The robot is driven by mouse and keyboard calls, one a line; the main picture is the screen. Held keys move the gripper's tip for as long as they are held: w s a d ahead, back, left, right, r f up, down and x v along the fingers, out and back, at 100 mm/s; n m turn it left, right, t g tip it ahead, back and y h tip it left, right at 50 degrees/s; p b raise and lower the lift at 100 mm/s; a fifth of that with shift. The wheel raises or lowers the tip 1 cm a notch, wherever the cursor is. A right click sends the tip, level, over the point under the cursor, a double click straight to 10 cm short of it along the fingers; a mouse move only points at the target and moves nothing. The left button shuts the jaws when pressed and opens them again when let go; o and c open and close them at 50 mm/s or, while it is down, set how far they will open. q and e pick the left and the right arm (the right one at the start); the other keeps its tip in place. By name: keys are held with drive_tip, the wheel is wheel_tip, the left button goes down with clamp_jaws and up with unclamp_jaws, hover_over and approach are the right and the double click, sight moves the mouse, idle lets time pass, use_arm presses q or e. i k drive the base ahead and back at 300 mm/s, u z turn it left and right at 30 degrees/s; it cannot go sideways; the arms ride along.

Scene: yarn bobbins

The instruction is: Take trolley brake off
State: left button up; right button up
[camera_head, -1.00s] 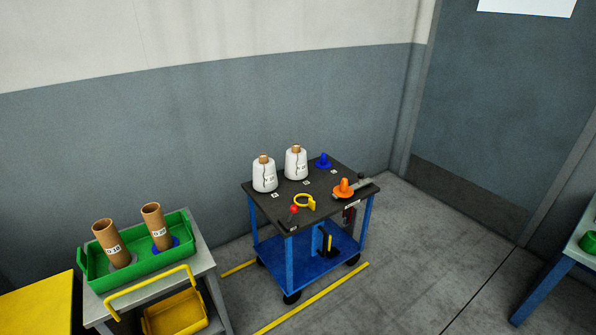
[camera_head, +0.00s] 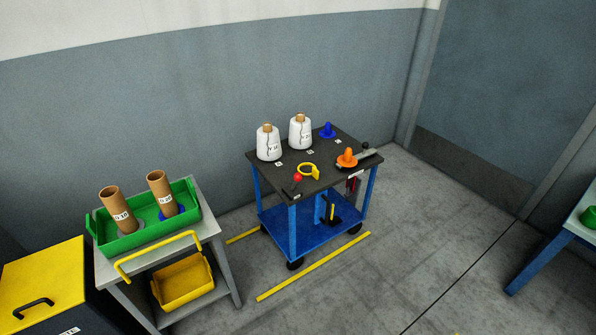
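The trolley (camera_head: 292,239) has a blue frame, a dark top (camera_head: 323,178) and black castors, and stands near the wall. A lever with a red knob (camera_head: 298,178) rises at the top's front left corner. A grey bar with a dark knob (camera_head: 366,153) lies at the right edge, beside an orange peg (camera_head: 347,158). A black and yellow upright part (camera_head: 332,211) stands on the lower shelf. I cannot tell which of these is the brake. Neither of my grippers shows in the view.
Two white yarn bobbins (camera_head: 268,144), a blue peg (camera_head: 327,131) and a yellow ring (camera_head: 309,171) are on the trolley top. A grey stand with a green tray (camera_head: 130,243) and yellow basket (camera_head: 184,281) is to its left. Yellow floor lines (camera_head: 314,266) flank the trolley.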

sight(297, 177)
drive_tip(key=u, duration=0.05)
drive_tip(key=k, duration=0.65)
drive_tip(key=u, duration=0.6)
drive_tip(key=i, duration=0.5)
drive_tip(key=u, duration=0.8)
drive_tip(key=i, duration=0.75)
drive_tip(key=z, duration=0.55)
drive_tip(key=i, duration=0.45)
drive_tip(key=z, duration=0.45)
